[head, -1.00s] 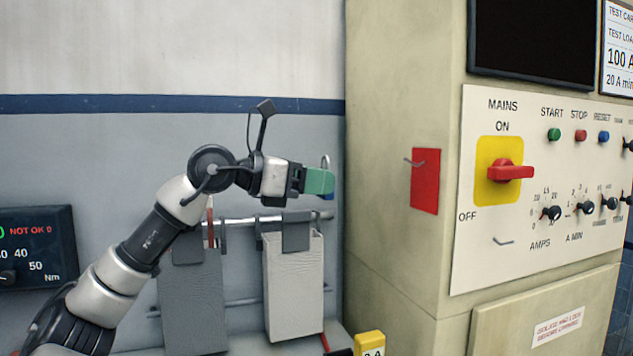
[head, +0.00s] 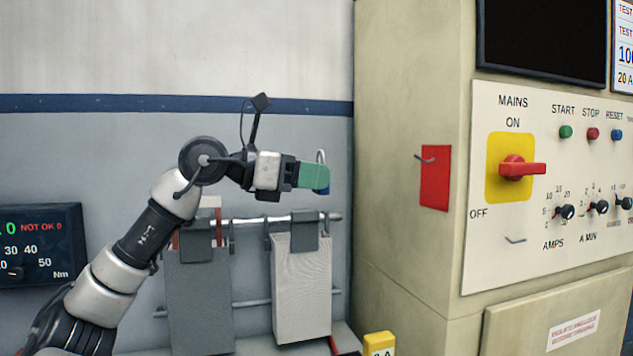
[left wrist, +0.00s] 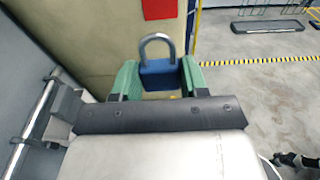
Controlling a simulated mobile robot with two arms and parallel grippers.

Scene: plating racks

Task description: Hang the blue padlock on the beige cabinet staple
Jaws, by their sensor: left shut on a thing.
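The blue padlock (left wrist: 160,75) is gripped between the green fingers of my left gripper (left wrist: 158,82), with its silver shackle pointing up and away in the left wrist view. In the head view my left gripper (head: 314,176) hides most of the padlock; its blue edge and shackle (head: 321,158) show at the fingertips. The beige cabinet (head: 412,90) stands to the right, apart from the padlock. A small metal staple (head: 425,160) sticks out from a red plate (head: 435,178) on its side. Another hook-like piece (head: 515,239) is on the front panel. My right gripper is not in view.
Grey plates hang from a rail (head: 250,220) below my left gripper. A yellow block (head: 379,344) stands low by the cabinet. The red and yellow mains switch (head: 515,168) juts from the front panel. The space between padlock and red plate looks clear.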

